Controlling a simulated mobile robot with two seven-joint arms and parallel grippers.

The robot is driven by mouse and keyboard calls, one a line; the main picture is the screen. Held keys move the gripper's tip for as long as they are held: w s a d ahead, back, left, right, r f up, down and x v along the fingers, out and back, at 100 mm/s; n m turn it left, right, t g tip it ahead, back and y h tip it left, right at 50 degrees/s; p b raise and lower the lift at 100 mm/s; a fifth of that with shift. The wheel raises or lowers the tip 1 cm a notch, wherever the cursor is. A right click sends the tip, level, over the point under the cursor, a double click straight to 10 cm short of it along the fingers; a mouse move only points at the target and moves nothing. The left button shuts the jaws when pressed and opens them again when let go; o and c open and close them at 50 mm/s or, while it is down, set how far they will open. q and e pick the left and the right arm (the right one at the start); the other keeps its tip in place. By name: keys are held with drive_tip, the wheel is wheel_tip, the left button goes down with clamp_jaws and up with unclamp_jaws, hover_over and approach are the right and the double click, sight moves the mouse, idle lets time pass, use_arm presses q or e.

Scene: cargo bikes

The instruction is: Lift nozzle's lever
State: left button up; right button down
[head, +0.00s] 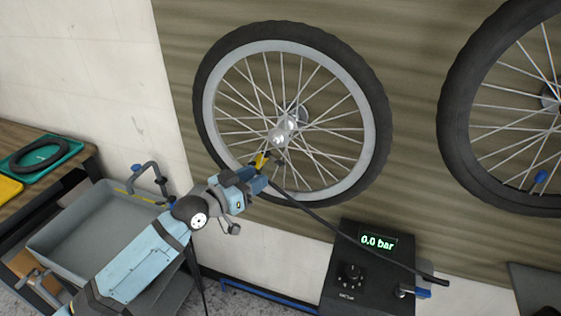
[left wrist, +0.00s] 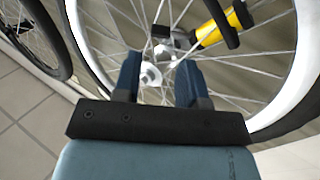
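The yellow nozzle (head: 262,160) is at the lower left of the near wheel, by the rim and spokes. In the left wrist view the yellow nozzle (left wrist: 213,28) is at the upper right, with a black bar (left wrist: 225,22) across it that looks like its lever. My left gripper (head: 256,180) is close to the nozzle in the head view and partly covers it. In the left wrist view my left gripper (left wrist: 158,72) has its fingers apart with nothing held between them; the nozzle is beyond and right of the right fingertip. My right gripper is not in view.
The wheel (head: 380,120) hangs before a wooden panel; a second wheel (head: 452,110) is at right. A black hose (head: 340,235) runs down right to the pump box (head: 350,285), whose display (head: 378,243) reads 0.0 bar. A grey bin (head: 45,245) stands at left.

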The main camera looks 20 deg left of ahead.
sight(279, 162)
use_arm(q)
drive_tip(key=shift+p+x, duration=0.5)
drive_tip(key=shift+x, duration=3.65)
drive_tip(key=shift+c, duration=0.2)
